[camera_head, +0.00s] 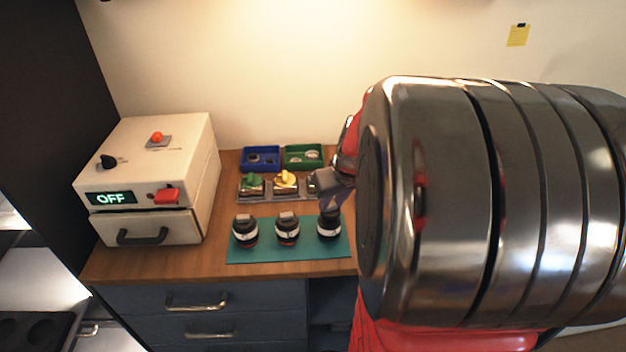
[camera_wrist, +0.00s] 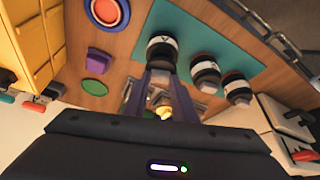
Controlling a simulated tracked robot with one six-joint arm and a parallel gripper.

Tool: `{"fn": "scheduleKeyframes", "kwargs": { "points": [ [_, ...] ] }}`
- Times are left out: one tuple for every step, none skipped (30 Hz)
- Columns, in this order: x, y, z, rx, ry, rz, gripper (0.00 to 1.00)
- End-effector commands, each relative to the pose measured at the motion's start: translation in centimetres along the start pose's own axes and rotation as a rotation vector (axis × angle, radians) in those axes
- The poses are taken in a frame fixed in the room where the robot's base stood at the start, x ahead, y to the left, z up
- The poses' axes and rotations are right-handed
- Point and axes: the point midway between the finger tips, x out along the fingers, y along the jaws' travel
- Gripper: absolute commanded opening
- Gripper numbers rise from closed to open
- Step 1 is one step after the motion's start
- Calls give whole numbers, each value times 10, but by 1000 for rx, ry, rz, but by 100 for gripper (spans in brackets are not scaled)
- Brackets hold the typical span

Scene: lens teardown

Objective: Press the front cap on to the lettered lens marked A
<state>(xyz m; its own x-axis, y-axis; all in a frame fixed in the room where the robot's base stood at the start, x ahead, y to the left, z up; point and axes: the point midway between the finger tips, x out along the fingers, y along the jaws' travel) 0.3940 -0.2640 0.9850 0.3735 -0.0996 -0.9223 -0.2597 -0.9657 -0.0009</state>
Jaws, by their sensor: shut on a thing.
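Three black lenses with white bands stand upright in a row on the teal mat (camera_head: 255,255). The right-hand lens (camera_head: 328,227) shows in the wrist view (camera_wrist: 160,48) with a dark mark on its band that looks like an upside-down A. The middle lens (camera_head: 287,231) and left lens (camera_head: 245,232) have grey tops, and their letters are too small to read. My gripper (camera_head: 330,205) is right above the right-hand lens, its purple fingers pointing down at its top. It is shut on what seems to be the front cap, mostly hidden between the fingers; I cannot tell whether it touches the lens.
Behind the mat is a grey tray (camera_head: 265,198) with a green and a yellow piece. A blue bin (camera_head: 261,167) and a green bin (camera_head: 303,164) hold small parts. A cream machine (camera_head: 150,180) reading OFF stands at left. My arm hides the right side.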

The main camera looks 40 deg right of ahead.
Motion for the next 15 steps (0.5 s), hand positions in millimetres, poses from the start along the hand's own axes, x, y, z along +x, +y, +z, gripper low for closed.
{"fn": "scheduleKeyframes", "kwargs": {
  "points": [
    [4,0,2,0,-1,-1,1],
    [6,0,2,-1,-1,0,1],
    [8,0,3,-1,-1,0,1],
    [10,0,4,-1,-1,0,1],
    [11,0,5,-1,-1,0,1],
    [13,0,5,-1,-1,0,1],
    [14,0,6,-1,-1,0,1],
    [15,0,6,-1,0,0,1],
    [16,0,6,-1,0,0,1],
    [16,0,7,-1,0,0,1],
    [17,0,7,-1,0,0,1],
    [17,0,7,-1,0,0,1],
    [17,0,7,-1,0,0,1],
    [17,0,7,-2,0,0,1],
    [17,0,7,-2,0,0,1]
  ]
}}
